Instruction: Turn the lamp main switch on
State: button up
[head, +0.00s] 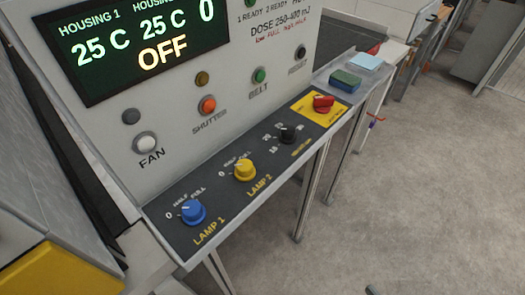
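A red rotary switch (322,103) sits on a yellow plate (302,106) at the right end of the sloped control panel (229,205). It looks like the lamp main switch, but the plate's lettering is too small to read surely. The display (150,45) above reads OFF, with 25 C for both housings. A blue LAMP 1 knob (193,212), a yellow LAMP 2 knob (244,170) and a black knob (288,133) are on the same panel. My gripper is not in view.
FAN (146,144), SHUTTER (207,104) and BELT (259,75) buttons are on the upright face. A green-topped block (345,81) and a light blue pad (366,62) lie past the red switch. Grey floor (430,190) is open at right.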

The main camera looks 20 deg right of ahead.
aim_at(323, 105)
jog(key=j+z, duration=0.1)
jog(key=z, duration=0.3)
jog(key=k+j+z, duration=0.1)
jog(key=z, duration=0.25)
jog(key=k+j+z, duration=0.1)
jog(key=z, duration=0.65)
jog(key=k, duration=0.05)
